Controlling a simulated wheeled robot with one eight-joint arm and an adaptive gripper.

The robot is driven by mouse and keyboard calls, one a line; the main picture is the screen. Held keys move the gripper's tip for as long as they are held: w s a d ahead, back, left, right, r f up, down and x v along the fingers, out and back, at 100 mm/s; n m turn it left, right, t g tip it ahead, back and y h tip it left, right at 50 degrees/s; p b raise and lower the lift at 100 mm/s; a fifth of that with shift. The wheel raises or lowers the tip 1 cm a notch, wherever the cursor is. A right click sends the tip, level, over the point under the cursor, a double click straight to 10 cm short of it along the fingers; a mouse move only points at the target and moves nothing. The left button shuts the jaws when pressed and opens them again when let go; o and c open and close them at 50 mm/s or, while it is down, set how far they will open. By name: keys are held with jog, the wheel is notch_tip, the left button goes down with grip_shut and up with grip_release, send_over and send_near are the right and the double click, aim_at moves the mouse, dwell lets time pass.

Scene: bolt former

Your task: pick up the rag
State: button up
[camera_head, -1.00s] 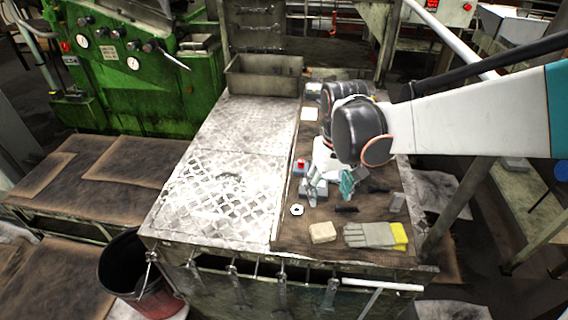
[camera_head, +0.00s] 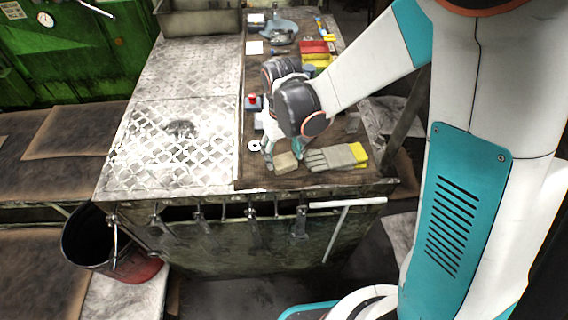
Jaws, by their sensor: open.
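The rag (camera_head: 286,163) looks like a small folded beige block and lies on the brown mat near the front edge of the bench. My gripper (camera_head: 283,154) is open and points down at the rag. One finger is at the rag's left and the other at its upper right, with the rag partly between them. I cannot tell whether the fingers touch it. My wrist hides part of the mat behind the rag.
Grey-and-yellow gloves (camera_head: 335,157) lie close to the rag's right. A nut (camera_head: 254,145) and a red-button box (camera_head: 253,101) are to the left. Tools and a red box (camera_head: 314,46) lie farther back. A black bucket (camera_head: 98,246) stands below.

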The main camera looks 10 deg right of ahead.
aim_at(283, 157)
jog(key=shift+f, duration=0.5)
jog(key=c, duration=0.5)
jog(key=shift+r, duration=0.1)
notch_tip(283, 157, up, 20)
jog(key=p, duration=1.3)
